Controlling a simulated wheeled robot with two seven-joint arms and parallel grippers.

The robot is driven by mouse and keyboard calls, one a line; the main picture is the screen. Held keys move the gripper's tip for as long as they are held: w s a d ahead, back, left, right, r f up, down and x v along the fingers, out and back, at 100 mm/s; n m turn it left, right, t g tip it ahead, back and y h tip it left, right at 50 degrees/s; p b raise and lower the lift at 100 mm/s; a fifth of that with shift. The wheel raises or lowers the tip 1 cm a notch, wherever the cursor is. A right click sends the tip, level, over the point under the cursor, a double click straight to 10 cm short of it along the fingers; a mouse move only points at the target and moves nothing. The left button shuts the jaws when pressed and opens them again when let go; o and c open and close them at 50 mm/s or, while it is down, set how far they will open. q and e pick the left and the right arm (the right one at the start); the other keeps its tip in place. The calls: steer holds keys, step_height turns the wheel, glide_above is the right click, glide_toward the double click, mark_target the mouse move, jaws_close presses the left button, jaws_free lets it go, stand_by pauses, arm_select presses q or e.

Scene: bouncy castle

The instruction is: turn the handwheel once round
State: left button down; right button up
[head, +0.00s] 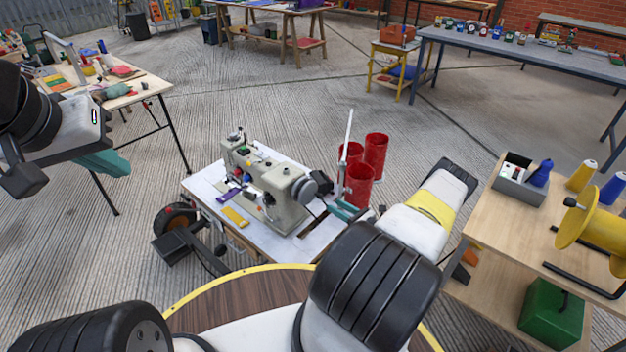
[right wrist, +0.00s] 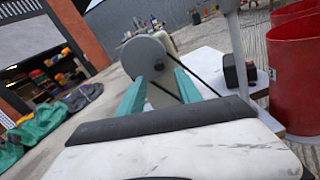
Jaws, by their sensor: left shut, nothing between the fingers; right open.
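A beige sewing machine (head: 285,196) stands on a white-topped table (head: 207,187). Its grey round handwheel (head: 306,191) is on the machine's right end. My right gripper (head: 338,207) is open beside the table's right end, its teal fingers pointing at the handwheel. In the right wrist view the handwheel (right wrist: 150,62) shows between and beyond the open fingers of the right gripper (right wrist: 160,82). The fingers look short of the wheel, with nothing held.
Red bins (head: 359,184) stand close behind my right gripper, with a thin white upright post (head: 346,140) beside them. A dark box (head: 319,181) sits near the handwheel. A wooden bench (head: 500,225) with a yellow spool (head: 580,228) is at the right. Open floor lies behind the machine.

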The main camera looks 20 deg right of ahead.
mark_target(308, 193)
steer(key=x, duration=0.7)
steer(key=shift+a, duration=0.1)
jaws_close()
